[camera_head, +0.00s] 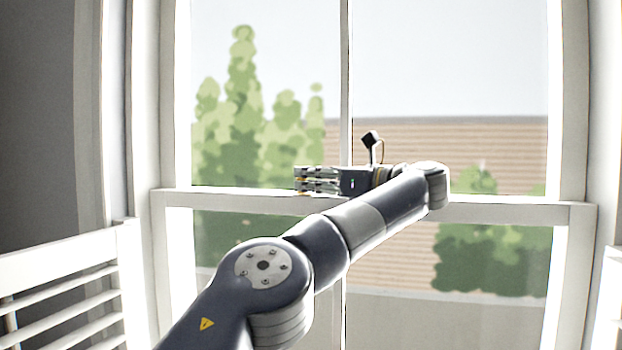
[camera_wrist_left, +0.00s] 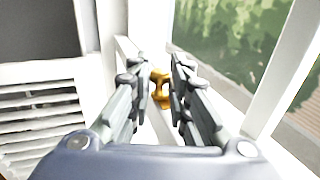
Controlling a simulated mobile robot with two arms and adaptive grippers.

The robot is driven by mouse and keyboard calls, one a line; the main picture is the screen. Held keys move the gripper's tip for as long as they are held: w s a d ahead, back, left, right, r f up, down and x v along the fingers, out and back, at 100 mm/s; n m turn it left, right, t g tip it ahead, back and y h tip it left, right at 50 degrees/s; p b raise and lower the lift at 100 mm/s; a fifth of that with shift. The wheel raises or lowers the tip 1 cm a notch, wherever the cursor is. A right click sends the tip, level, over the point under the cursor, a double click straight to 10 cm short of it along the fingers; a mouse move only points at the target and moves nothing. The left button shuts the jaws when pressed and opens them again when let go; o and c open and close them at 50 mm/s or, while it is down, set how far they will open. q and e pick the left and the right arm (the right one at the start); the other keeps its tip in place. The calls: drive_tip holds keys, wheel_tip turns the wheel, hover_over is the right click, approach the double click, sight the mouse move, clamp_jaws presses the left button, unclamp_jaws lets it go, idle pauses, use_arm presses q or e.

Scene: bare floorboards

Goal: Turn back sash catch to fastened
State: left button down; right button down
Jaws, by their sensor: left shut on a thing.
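The sash catch (camera_wrist_left: 161,92) is a small brass-coloured piece on the white meeting rail (camera_head: 238,198) of the window. In the left wrist view it shows between the fingers of my left gripper (camera_head: 301,180). The gripper is shut on it, and the fingers hide part of it. In the head view my left gripper points left just at the rail, and only specks of brass colour show by its fingertips. I cannot tell from these views which way the catch is turned. My right gripper is not in view.
White louvred shutters (camera_head: 75,268) stand at the left, with another edge at the far right. The window frame (camera_head: 570,120) closes in both sides. Glass panes lie above and below the rail, with trees and a brown slatted wall outside.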

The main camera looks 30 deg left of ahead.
use_arm(q)
drive_tip(key=c, duration=1.5)
unclamp_jaws()
drive_tip(key=shift+f, duration=0.1)
drive_tip(key=shift+c, duration=0.2)
drive_tip(key=d, duration=0.7)
drive_tip(key=shift+s+d, duration=0.25)
drive_tip(key=shift+s, duration=0.2)
drive_tip(key=shift+a, duration=0.1)
drive_tip(key=shift+f, duration=0.1)
